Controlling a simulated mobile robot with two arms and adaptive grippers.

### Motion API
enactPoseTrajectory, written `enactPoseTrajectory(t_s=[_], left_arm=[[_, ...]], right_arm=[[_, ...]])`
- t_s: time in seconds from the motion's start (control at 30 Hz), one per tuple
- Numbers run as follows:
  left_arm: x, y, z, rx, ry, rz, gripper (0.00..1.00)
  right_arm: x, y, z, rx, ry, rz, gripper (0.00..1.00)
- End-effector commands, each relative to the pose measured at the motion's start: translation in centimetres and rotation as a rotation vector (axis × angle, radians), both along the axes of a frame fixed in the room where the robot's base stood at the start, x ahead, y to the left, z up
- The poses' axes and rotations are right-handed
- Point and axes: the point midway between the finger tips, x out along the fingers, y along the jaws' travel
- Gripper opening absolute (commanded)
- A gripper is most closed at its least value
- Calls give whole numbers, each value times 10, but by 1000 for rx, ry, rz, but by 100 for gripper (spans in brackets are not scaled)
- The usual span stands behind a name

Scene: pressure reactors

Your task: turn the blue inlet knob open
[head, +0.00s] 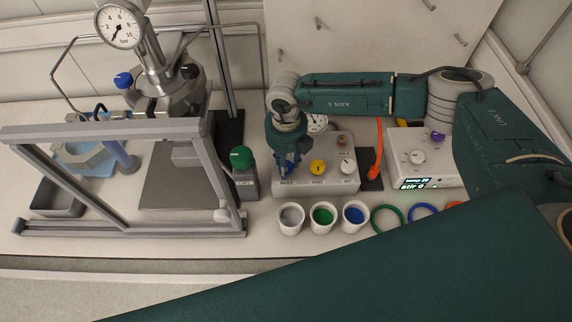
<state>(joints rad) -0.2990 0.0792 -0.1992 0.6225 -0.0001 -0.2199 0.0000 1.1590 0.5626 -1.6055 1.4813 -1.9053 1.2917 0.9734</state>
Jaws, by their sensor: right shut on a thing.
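The blue inlet knob (288,171) is at the left end of a light grey control box (330,180), above the INLET label. My right gripper (287,166) points down over it with its jaws shut on the knob. The gripper covers most of the knob, so its turn angle cannot be read. The same box carries a yellow knob (318,167) in the middle and a white knob (347,167) at the right. My left gripper is not in view.
A steel reactor with a pressure gauge (119,27) stands behind a grey frame (120,133) at the left. A green-knobbed lift block (243,170) is close left of the box. Three cups (323,216) stand in front. A stirrer unit (422,158) is at the right.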

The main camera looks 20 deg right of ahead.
Motion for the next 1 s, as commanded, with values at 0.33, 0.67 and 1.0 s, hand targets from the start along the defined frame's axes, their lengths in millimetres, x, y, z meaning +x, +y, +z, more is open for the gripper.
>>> enactPoseTrajectory(t_s=[0.33, 0.67, 1.0], left_arm=[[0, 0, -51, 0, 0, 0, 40], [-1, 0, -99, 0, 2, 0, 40], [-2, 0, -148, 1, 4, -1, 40]], right_arm=[[-1, -1, -8, 0, 1, 302, 7], [-1, -1, -9, -1, 3, 616, 8], [0, -2, -9, -2, 3, 937, 8]])
